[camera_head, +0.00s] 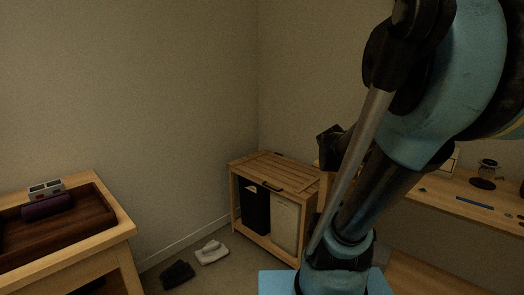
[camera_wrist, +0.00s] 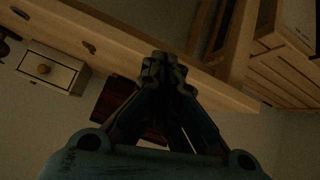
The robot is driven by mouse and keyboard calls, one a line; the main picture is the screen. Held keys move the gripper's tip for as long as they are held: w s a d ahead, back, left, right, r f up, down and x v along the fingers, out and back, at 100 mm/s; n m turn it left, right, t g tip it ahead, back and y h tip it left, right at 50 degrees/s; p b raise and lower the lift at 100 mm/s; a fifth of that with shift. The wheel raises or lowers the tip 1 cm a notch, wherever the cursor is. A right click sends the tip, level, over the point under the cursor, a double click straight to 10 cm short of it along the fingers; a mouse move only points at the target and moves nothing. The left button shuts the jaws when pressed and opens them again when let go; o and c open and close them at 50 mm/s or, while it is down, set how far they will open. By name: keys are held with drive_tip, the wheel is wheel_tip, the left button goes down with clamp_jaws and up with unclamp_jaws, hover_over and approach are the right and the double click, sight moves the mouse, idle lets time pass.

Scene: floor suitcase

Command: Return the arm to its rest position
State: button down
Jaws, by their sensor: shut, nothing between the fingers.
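My gripper (camera_wrist: 163,66) shows in the wrist view with its dark fingers together at the tips and nothing between them. In the head view my blue and black arm fills the right side, folded and raised. The gripper's fingers cannot be made out clearly there.
A slatted wooden cabinet (camera_head: 275,171) stands in the corner. A wooden stand (camera_head: 120,225) with a dark tray (camera_head: 75,234) is at left. A desk (camera_head: 450,200) with small items is behind my arm.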

drive_tip(key=s+a+f+n+g+y, duration=0.2)
drive_tip(key=s+a+f+n+y, duration=0.1)
drive_tip(key=s+a, duration=0.4)
drive_tip(key=s+a+f+n+g+y, duration=0.2)
drive_tip(key=s+a+f+n+y, duration=0.1)
drive_tip(key=s+a, duration=0.5)
drive_tip(key=shift+s+f+y, duration=0.2)
drive_tip(key=shift+f+y, duration=0.3)
drive_tip(key=shift+f, duration=0.4)
